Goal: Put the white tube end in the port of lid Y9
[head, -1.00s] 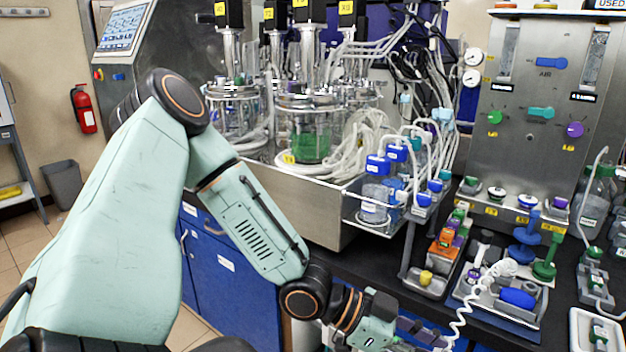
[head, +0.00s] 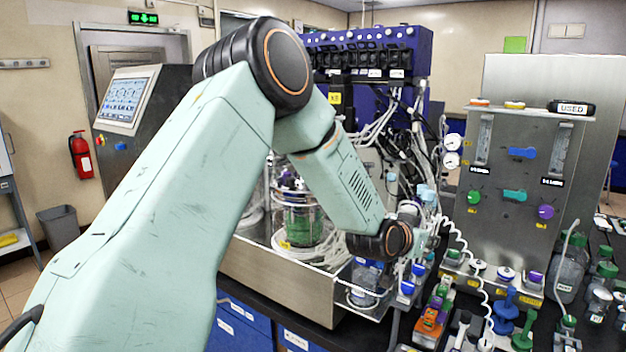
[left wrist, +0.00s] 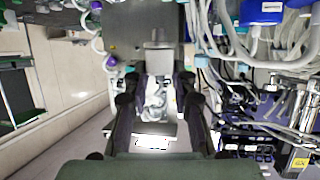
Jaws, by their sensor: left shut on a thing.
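My left gripper (head: 428,238) is raised in front of the tubing, right of the bioreactors. In the left wrist view its fingers (left wrist: 157,105) are closed around a small pale piece (left wrist: 155,88), apparently the white tube end. A coiled white tube (head: 468,245) runs from the gripper down to the bench. A glass vessel (head: 303,222) with green liquid stands behind my arm, which hides most of the lids. Lid Y9 cannot be made out. A yellow label (left wrist: 299,162), upside down and seemingly X9, shows in the left wrist view. My right gripper is out of view.
A steel gas panel (head: 520,180) with coloured knobs stands to the right. Loose tubes and cables (head: 405,140) crowd the space behind the gripper. Green and blue fittings (head: 505,310) stand on the bench.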

